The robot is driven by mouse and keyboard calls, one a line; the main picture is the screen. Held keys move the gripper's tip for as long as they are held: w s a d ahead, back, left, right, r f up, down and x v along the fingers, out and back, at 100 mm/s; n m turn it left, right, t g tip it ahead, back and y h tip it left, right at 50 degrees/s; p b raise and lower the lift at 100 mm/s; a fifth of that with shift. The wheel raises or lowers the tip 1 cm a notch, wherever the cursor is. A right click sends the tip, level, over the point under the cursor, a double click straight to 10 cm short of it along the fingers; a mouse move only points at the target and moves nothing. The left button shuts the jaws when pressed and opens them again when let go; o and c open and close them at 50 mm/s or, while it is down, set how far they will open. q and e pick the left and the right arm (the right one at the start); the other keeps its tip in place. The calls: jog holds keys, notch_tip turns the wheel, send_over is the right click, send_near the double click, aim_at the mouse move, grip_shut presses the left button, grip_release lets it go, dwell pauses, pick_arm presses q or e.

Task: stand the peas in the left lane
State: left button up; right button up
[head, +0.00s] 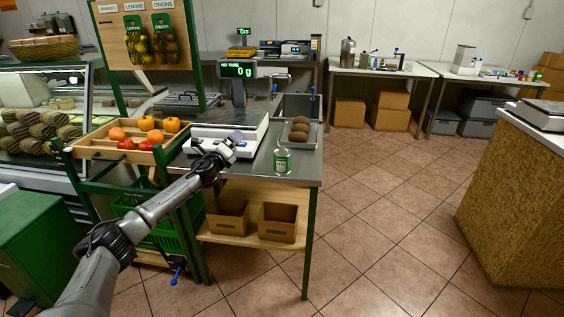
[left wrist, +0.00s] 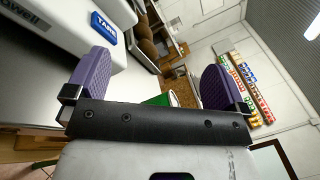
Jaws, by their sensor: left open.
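A green can with a pale label (head: 282,160), which looks like the peas, stands upright near the front right of the steel counter (head: 250,174). In the left wrist view a green and white piece of it (left wrist: 160,99) shows low between the fingers, mostly hidden by my gripper's body. My left gripper (head: 232,138), with purple finger pads, is open and empty to the left of the can, in front of the scale. Its fingers are also spread in the left wrist view (left wrist: 153,80). I cannot make out a left lane. My right gripper is out of view.
A scale (head: 228,128) stands behind my left gripper. A wooden fruit crate (head: 95,148) is at left. Cardboard bins (head: 277,222) sit on the lower shelf. The floor to the right is clear.

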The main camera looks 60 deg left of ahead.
pick_arm(q)
jog(key=m+h, duration=0.1)
jog(key=m, duration=0.1)
jog(key=d+f+m+t+h, duration=0.1)
jog(key=m+h, duration=0.1)
jog(key=m, duration=0.1)
jog(key=w+f+m+t+h, duration=0.1)
jog(key=m+h, duration=0.1)
jog(key=shift+d+f+m, duration=0.1)
jog(key=shift+d+m, duration=0.2)
jog(key=d+f+m+h, duration=0.1)
jog(key=d+m+h, duration=0.55)
jog(key=m, duration=0.35)
jog(key=b, duration=0.3)
send_near(282, 152)
jog(key=shift+m+h, duration=0.3)
jog(key=shift+h, duration=0.15)
jog(key=shift+w+a+f, duration=0.1)
jog(key=shift+w+a, duration=0.05)
jog(key=shift+w, duration=1.1)
jog(key=shift+w+a+f, duration=0.1)
jog(key=shift+w, duration=1.15)
jog(key=shift+w+d+f+b, duration=0.15)
jog(key=shift+w+b, duration=0.3)
jog(key=shift+w, duration=1.05)
jog(key=shift+w+b, duration=0.3)
jog(key=shift+w, duration=0.75)
jog(key=shift+c, duration=0.2)
